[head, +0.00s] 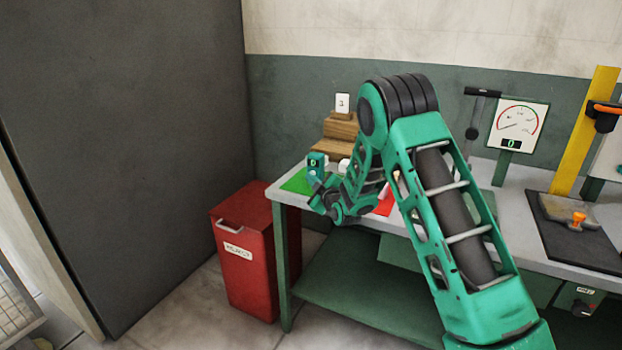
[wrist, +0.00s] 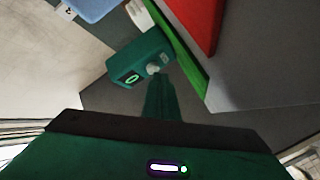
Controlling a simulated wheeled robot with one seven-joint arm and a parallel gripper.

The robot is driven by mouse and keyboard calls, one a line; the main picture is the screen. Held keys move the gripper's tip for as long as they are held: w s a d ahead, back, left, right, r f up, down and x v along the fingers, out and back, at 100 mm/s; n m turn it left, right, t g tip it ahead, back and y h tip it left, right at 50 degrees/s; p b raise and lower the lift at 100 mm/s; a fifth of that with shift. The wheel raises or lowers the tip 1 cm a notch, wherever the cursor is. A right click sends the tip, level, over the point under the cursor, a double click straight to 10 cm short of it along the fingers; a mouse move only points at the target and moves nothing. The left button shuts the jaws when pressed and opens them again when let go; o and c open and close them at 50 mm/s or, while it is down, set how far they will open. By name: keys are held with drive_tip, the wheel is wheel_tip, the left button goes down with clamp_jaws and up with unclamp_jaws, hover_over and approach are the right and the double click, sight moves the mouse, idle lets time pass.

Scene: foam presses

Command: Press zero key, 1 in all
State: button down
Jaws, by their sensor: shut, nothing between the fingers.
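A small teal box with a lit display reading 0 stands on the left end of the bench; it shows in the head view (head: 316,161) and in the wrist view (wrist: 128,62). A pale round key (wrist: 153,68) sits on its face beside the display; I take it for the zero key. My gripper (wrist: 160,82) is shut and empty, its fingers pointing at the box with the tips close to the key. I cannot tell whether they touch it. In the head view my gripper (head: 317,184) is just below the box, at the bench's front edge.
A green mat (head: 296,182) and a red mat (head: 384,206) lie on the bench. Wooden steps (head: 337,130) with a card marked 3 stand behind. A dial gauge (head: 518,122) and a yellow post (head: 583,135) are to the right. A red bin (head: 246,245) stands left of the bench.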

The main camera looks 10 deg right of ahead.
drive_tip(key=shift+s+f, duration=0.1)
drive_tip(key=shift+s+a, duration=0.45)
drive_tip(key=shift+s, duration=0.15)
drive_tip(key=shift+s+a, duration=0.75)
drive_tip(key=shift+s, duration=0.25)
drive_tip(key=shift+s+a, duration=0.7)
drive_tip(key=shift+s, duration=0.3)
